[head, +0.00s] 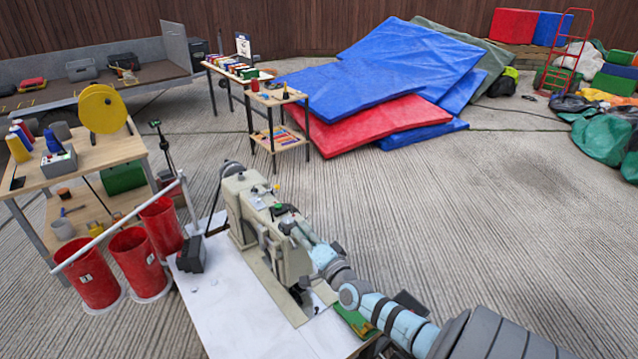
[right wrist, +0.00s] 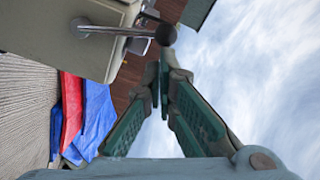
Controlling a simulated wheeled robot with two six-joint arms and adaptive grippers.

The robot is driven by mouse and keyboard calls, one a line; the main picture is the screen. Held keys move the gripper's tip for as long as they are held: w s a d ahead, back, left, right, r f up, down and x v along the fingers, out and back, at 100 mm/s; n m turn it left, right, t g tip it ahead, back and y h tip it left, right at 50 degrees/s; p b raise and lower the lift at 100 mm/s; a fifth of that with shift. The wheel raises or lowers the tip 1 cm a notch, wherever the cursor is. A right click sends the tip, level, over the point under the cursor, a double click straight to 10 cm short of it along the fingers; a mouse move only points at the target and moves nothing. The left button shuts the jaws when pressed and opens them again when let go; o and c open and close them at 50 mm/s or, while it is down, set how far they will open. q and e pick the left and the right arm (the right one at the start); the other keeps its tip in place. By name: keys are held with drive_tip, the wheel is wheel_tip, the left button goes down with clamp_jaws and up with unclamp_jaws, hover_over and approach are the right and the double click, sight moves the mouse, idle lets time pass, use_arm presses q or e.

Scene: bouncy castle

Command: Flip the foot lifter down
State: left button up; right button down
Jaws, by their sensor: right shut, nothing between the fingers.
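The sewing machine (head: 265,235) is cream-coloured and stands on a white table top (head: 225,305) in the head view. In the right wrist view, a metal lever with a black ball knob (right wrist: 165,35), which looks like the foot lifter, comes out of the machine body (right wrist: 50,35). Its knob end points toward the sky side of that picture. My right gripper (right wrist: 160,72) is shut and empty, its tips close to the knob; I cannot tell if they touch. In the head view my right gripper (head: 280,210) is at the machine's upper part, and the lever cannot be made out. My left gripper is out of view.
Several red buckets (head: 137,262) stand left of the sewing table, beside a wooden workbench (head: 95,155) with spools. A black box (head: 190,255) sits at the table's left edge. Blue and red mats (head: 400,70) lie farther back.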

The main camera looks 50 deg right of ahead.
drive_tip(key=a+n, duration=0.1)
drive_tip(key=n, duration=0.1)
drive_tip(key=a+n+p, duration=0.1)
drive_tip(key=shift+w+a+f+n, duration=0.1)
drive_tip(key=shift+w+a+n, duration=0.2)
drive_tip(key=shift+n, duration=0.1)
drive_tip(key=shift+w+a+f+n+t+y+p, duration=0.15)
drive_tip(key=shift+a+f+n, duration=0.2)
drive_tip(key=shift+n, duration=0.4)
drive_tip(key=shift+a+f+n+t+y+p, duration=0.1)
drive_tip(key=shift+a+n+p, duration=0.05)
drive_tip(key=shift+a+n, duration=0.45)
drive_tip(key=shift+w+a+f+n+t+y+p, duration=0.15)
drive_tip(key=shift+a+f+n, duration=0.15)
drive_tip(key=shift+n, duration=0.55)
drive_tip(key=shift+s, duration=0.1)
drive_tip(key=shift+r, duration=0.15)
drive_tip(key=s+r+p, duration=0.2)
drive_tip(key=s+p, duration=0.4)
drive_tip(key=s, duration=0.5)
drive_tip(key=shift+s+a+r, duration=0.15)
drive_tip(key=shift+a+r, duration=0.05)
drive_tip(key=shift+a, duration=0.15)
